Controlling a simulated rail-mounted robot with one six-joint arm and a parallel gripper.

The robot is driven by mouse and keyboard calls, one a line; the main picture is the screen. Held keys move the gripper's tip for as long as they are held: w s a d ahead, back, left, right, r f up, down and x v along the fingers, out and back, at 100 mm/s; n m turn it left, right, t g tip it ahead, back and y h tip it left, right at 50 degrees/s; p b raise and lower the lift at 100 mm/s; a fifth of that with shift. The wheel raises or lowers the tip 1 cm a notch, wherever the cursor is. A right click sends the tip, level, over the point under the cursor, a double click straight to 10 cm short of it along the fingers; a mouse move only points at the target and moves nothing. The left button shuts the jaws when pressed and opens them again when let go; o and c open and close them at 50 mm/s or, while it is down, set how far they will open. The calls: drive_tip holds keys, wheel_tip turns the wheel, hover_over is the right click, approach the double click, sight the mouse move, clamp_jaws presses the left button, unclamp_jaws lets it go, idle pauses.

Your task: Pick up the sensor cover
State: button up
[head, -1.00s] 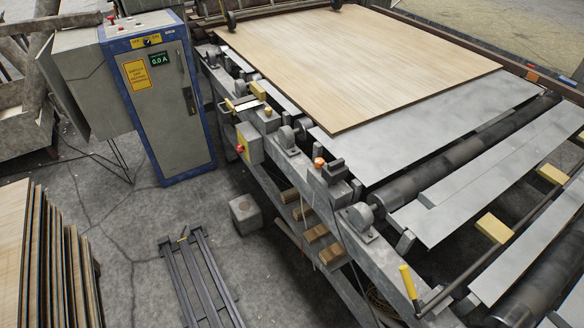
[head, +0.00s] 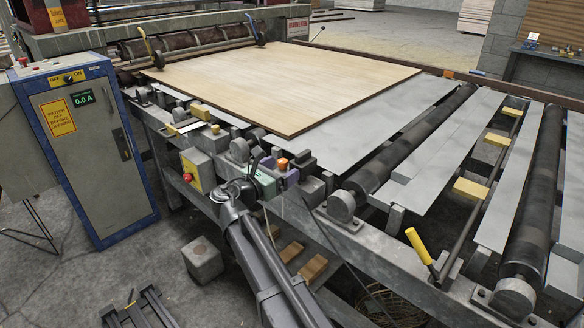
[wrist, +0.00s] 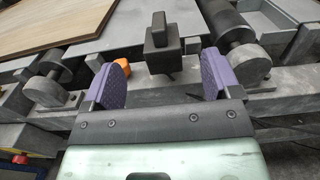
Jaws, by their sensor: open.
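The sensor cover seems to be the dark grey block with a narrower upright tab on top, seen in the wrist view (wrist: 164,55). In the head view it is a small dark shape (head: 305,160) on the machine's near rail. My gripper (wrist: 162,75) is open, with purple pads left and right of the block in the wrist view. The block appears beyond the fingertips or level with them; I cannot tell which. No contact shows. In the head view my gripper (head: 280,170) is at the rail, partly hiding what lies behind it.
An orange knob (wrist: 122,65) is close to the left pad. Roller bearings stand along the rail on both sides, one at the right (head: 341,206). A control box with a red button (head: 196,170) is left of my gripper. A veneer sheet (head: 290,80) lies behind.

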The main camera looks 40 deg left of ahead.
sight(297, 159)
drive_tip(key=w, duration=0.4)
drive_tip(key=shift+w+d, duration=0.15)
drive_tip(key=w, duration=0.5)
drive_tip(key=shift+w+r, duration=0.1)
drive_tip(key=shift+r, duration=0.05)
drive_tip(key=c, duration=1)
drive_tip(key=shift+r+p, duration=0.15)
drive_tip(key=shift+p, duration=0.15)
wheel_tip(297, 159, up, 20)
drive_tip(key=p, duration=2)
